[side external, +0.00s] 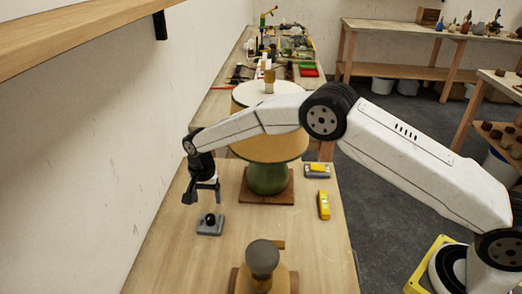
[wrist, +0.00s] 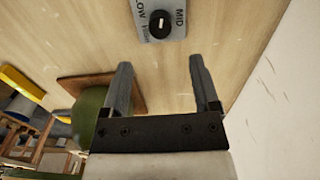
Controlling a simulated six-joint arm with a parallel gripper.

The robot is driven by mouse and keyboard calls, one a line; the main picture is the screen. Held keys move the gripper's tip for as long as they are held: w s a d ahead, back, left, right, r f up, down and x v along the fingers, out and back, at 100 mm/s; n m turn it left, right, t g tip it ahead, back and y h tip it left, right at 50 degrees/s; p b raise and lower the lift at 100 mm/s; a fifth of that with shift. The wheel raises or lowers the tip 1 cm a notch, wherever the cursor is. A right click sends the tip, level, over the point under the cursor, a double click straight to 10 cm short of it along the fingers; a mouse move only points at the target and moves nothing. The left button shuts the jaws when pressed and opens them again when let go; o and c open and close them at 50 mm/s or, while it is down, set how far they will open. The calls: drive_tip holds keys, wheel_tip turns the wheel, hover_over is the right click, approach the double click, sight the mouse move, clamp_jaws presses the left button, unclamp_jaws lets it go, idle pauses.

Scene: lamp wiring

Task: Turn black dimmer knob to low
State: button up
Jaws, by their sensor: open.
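The black dimmer knob (side external: 210,219) sits on a small grey plate (side external: 218,230) lying on the wooden table. In the wrist view the knob (wrist: 160,22) shows near the top edge, with a pale pointer line on it. My gripper (side external: 204,203) is open and empty, pointing down just above and slightly left of the knob in the side view. In the wrist view my gripper's two fingers (wrist: 160,75) are apart, with the knob beyond their tips. They do not touch the knob.
A green lamp (side external: 267,178) with a tan shade stands on a brown square base behind the plate. A yellow tool (side external: 323,204) and a yellow-grey block (side external: 317,170) lie to the right. A dark rounded fixture (side external: 263,262) stands in front. The wall is close on the left.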

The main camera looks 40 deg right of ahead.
sight(210, 216)
drive_tip(key=shift+f, duration=0.1)
drive_tip(key=shift+f, duration=3.8)
clamp_jaws()
